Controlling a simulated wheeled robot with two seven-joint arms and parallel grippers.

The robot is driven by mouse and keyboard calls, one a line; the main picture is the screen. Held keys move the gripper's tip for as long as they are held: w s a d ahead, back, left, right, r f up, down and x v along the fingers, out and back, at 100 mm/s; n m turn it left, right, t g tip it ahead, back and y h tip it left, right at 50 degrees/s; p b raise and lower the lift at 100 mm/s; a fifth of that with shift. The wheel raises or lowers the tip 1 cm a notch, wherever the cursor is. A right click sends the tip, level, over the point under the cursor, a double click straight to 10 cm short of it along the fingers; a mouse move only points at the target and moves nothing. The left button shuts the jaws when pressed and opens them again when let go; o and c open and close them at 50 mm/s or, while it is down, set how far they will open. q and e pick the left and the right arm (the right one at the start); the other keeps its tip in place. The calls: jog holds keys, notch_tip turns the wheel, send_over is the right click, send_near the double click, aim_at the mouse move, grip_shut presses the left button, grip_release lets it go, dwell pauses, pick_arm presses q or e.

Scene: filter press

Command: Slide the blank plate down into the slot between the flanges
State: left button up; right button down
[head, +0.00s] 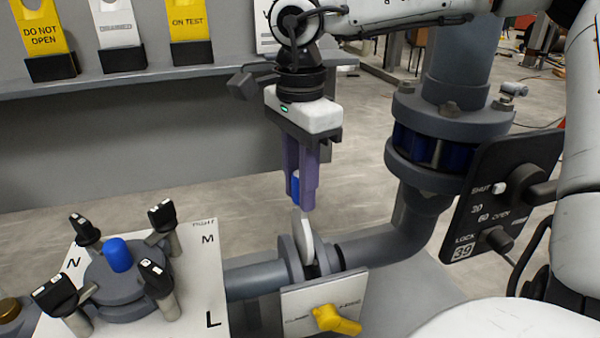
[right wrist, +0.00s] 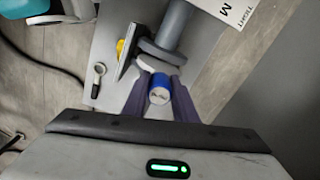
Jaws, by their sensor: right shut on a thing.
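The blank plate (head: 304,236) is a pale disc seen nearly edge-on. Its lower part is between the grey flanges (head: 289,260) of the pipe, and its upper part stands above them. My right gripper (head: 302,200) points down right above the plate, its purple fingers shut on the blue grip (head: 296,187). The right wrist view shows the blue grip (right wrist: 160,90) between the fingers, with the pale plate (right wrist: 153,64) beyond it. The plate's lower edge is hidden, so I cannot tell how deep it sits. My left gripper is not in view.
A panel with a yellow lever (head: 336,320) stands in front of the flanges. At left, a white board (head: 205,270) carries a round grey fixture with black-topped clamps and a blue knob (head: 118,254). A thick vertical pipe (head: 460,65) and a dark control panel (head: 505,195) stand at right.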

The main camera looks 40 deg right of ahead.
aim_at(300, 214)
jog(key=shift+f, duration=1.55)
jog(key=shift+f+b, duration=2.6)
jog(key=shift+f, duration=0.1)
jog(key=c, duration=1.4)
grip_release()
jog(key=shift+o, duration=0.2)
notch_tip(300, 214, up, 10)
jog(key=shift+r, duration=0.15)
